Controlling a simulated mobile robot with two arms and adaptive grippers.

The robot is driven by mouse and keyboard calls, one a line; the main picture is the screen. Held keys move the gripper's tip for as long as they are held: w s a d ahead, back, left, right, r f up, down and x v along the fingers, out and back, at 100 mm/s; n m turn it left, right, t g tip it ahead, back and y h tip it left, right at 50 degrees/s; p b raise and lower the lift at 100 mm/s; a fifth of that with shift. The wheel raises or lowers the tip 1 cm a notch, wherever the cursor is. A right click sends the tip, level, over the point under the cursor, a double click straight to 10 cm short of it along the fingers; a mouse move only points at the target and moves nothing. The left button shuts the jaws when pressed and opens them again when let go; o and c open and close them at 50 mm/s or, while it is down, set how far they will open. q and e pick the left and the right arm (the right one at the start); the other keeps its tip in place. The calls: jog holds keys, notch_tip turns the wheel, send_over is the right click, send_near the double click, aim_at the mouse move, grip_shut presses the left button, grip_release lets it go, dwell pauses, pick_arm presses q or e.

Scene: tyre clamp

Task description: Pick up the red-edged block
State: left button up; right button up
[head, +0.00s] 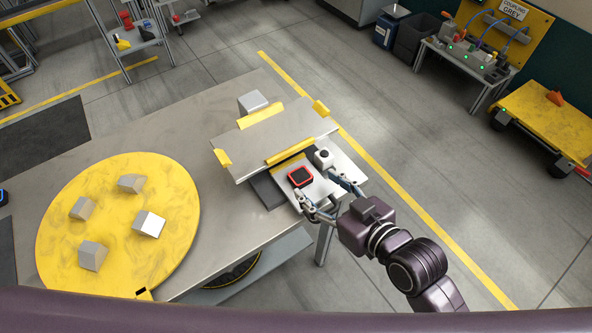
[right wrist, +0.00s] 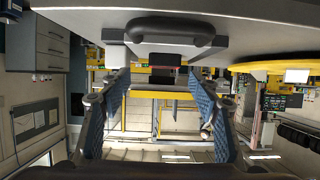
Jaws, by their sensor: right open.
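The red-edged block (head: 300,177), dark on top with a red rim, sits on a pale plate (head: 345,168) at the table's right edge in the head view. My right gripper (head: 326,196) is open just to the lower right of the block, its two fingers spread and pointing toward it. No thing is held between the fingers. In the right wrist view my gripper's blue-padded fingers (right wrist: 150,108) stand wide apart. A small reddish patch (right wrist: 164,59) shows beyond them; I cannot tell surely that it is the block. My left gripper is not in view.
A grey panel with yellow edge pieces (head: 240,140) lies just behind the block. A small white block with a dark knob (head: 323,158) stands close to its right. A yellow disc (head: 120,225) with several grey wedges covers the table's left. A grey cube (head: 252,101) stands behind the panel.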

aim_at(298, 173)
jog(key=shift+w+a, duration=0.25)
jog(key=shift+p+x, duration=0.3)
jog(key=shift+x, duration=0.6)
jog(key=x, duration=0.3)
jog(key=shift+s+a, duration=0.1)
jog(key=shift+a, duration=0.2)
jog(key=shift+a+f, duration=0.1)
jog(key=shift+f, duration=0.05)
jog(key=c, duration=1.2)
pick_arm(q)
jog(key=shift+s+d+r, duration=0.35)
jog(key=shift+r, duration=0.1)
pick_arm(e)
jog(key=shift+c, duration=0.2)
